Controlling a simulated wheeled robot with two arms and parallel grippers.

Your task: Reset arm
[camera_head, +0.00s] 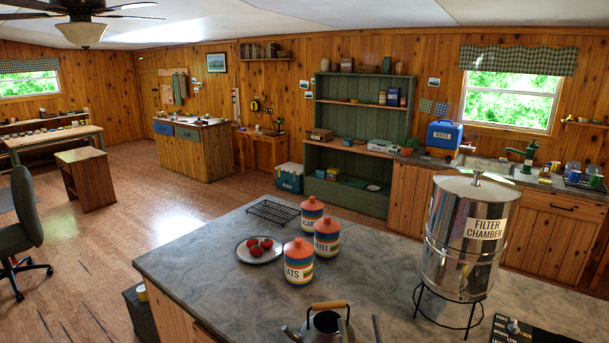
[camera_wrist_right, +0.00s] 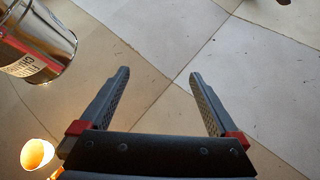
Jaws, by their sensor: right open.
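My right gripper (camera_wrist_right: 160,78) is open in the right wrist view, its two grey fingers apart with nothing between them. Pale ceiling panels fill the view beyond the fingers. In the head view, slim grey finger tips of it (camera_head: 362,322) seem to show at the bottom edge, beside the kettle; the rest of that arm is out of frame. My left gripper shows in neither view.
The steel filter chamber (camera_head: 470,232) stands on a black wire stand at the counter's right. A kettle (camera_head: 322,326) is at the near edge. Several canisters (camera_head: 299,262), a plate of tomatoes (camera_head: 259,259) and a black rack (camera_head: 272,211) stand left; the counter's middle (camera_head: 385,275) is clear.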

